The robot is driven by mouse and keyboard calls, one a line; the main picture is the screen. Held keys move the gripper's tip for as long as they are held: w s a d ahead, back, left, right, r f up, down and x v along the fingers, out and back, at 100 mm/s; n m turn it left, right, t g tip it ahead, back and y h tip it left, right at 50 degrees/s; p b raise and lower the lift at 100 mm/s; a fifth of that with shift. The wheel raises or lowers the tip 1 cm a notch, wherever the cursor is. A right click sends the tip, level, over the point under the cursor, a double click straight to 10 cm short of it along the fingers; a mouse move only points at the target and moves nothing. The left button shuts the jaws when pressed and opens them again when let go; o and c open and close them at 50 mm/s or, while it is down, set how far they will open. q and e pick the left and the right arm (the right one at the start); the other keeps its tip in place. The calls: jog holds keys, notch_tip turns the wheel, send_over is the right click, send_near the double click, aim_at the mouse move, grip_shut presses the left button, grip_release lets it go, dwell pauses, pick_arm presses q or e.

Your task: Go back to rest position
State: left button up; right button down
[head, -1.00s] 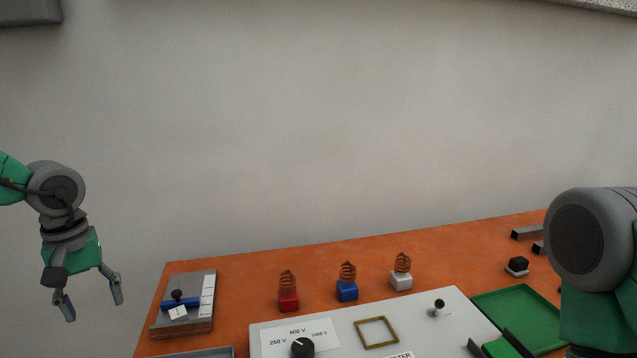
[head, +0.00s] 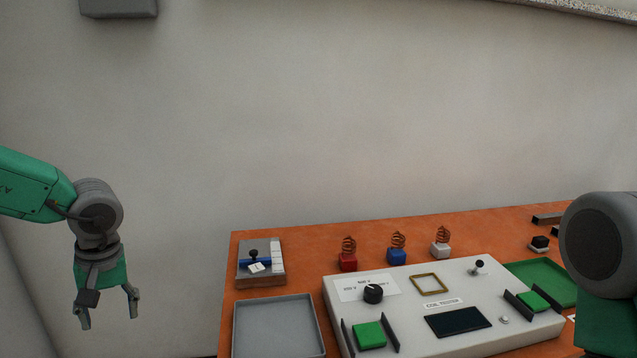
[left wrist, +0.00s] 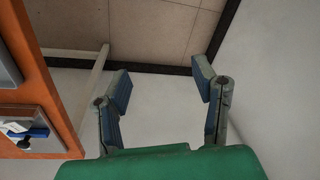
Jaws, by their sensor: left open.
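My left gripper (head: 108,312) hangs to the left of the orange table, pointing down, with its fingers apart and nothing between them. In the left wrist view the left gripper (left wrist: 160,95) shows its two fingers spread over the floor beside the table edge. My right arm shows at the right edge of the head view, but its gripper is not visible.
The orange table (head: 225,330) holds a grey tray (head: 236,325), a slider block (head: 262,279) and a coil tester (head: 410,308). Red (head: 348,262), blue (head: 396,257) and white (head: 440,250) coil blocks stand behind it. A green tray (head: 560,280) is at right.

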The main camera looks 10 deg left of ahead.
pick_arm(q)
jog(key=s+d+f+m+t+y, duration=0.2)
jog(key=s+f+m, duration=0.1)
jog(key=f, duration=0.5)
jog(key=s+d+f+m+t+y, duration=0.2)
jog(key=s+d+f, duration=0.1)
jog(key=f, duration=0.5)
jog(key=s+d+f+m+g+h, duration=0.1)
jog(key=s+d+f, duration=0.1)
jog(key=s, duration=0.4)
jog(key=s+d+f+m+g+h, duration=0.1)
jog(key=s+d+f+h, duration=0.1)
jog(key=s+d, duration=0.3)
jog(key=s+d+f+m+g+h, duration=0.1)
jog(key=s+d+f, duration=0.3)
jog(key=s, duration=0.5)
jog(key=shift+m+h, duration=0.3)
jog(key=shift+h, duration=0.4)
pick_arm(e)
jog(key=shift+d+f, duration=0.15)
jog(key=shift+d, duration=0.4)
jog(key=shift+d+f, duration=0.15)
jog(key=shift+d, duration=0.35)
